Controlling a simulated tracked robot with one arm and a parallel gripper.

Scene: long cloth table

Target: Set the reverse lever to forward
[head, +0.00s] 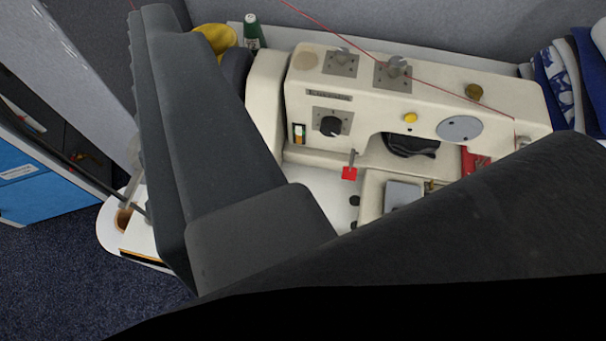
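The cream sewing machine (440,102) stands in the upper middle and right of the head view. Part of my gripper (200,120), a big dark grey piece with a ridged left edge, covers the left of the view. It appears left of the lever, apart from it in the picture. Its opening is not clear.
A dark shape, probably mine, hides the lower right, including part of the machine bed. A red thread (400,76) runs over the machine. A green spool (252,30) stands behind. Folded cloths (570,80) lie at the right. A blue box (45,190) is at the left.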

